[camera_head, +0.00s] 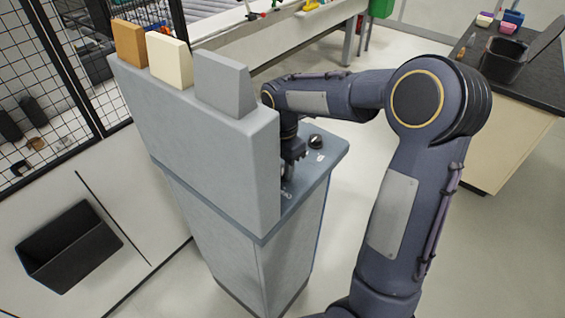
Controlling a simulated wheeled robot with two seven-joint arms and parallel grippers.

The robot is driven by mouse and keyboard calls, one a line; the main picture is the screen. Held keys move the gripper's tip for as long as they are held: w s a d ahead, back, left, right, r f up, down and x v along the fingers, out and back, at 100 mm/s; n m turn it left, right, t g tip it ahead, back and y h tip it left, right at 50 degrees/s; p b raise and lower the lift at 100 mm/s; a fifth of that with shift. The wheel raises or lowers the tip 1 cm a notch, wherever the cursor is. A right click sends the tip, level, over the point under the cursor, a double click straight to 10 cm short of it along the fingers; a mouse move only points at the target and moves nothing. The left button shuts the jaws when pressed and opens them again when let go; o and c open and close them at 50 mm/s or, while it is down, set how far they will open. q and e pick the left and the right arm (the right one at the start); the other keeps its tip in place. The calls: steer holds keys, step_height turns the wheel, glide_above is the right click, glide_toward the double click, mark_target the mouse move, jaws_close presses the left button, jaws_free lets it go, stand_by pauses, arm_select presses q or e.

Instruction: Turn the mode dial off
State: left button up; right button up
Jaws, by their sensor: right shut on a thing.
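A grey cabinet (250,258) with a sloping control ledge (322,168) stands in the middle of the head view. My right gripper (288,176) points down at this ledge, close beside the tall grey panel (205,140), which hides part of it. It is shut on a small control at the ledge, which looks to be the mode dial; the fingers and panel cover it, so its setting cannot be read. A separate black knob (315,141) on the ledge, right of the gripper, is clear of the fingers. My left gripper is not in view.
Brown (130,43), cream (169,60) and grey (224,82) blocks stand along the panel's top. A black bin (68,246) is at the lower left. A dark-topped counter (520,90) with a black tray is at the right. Floor between cabinet and counter is clear, apart from my arm.

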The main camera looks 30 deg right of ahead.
mark_target(283, 169)
steer(key=shift+n, duration=1)
steer(key=o, duration=1)
step_height(283, 169, up, 8)
steer(key=shift+f, duration=0.2)
steer(key=shift+r, duration=0.1)
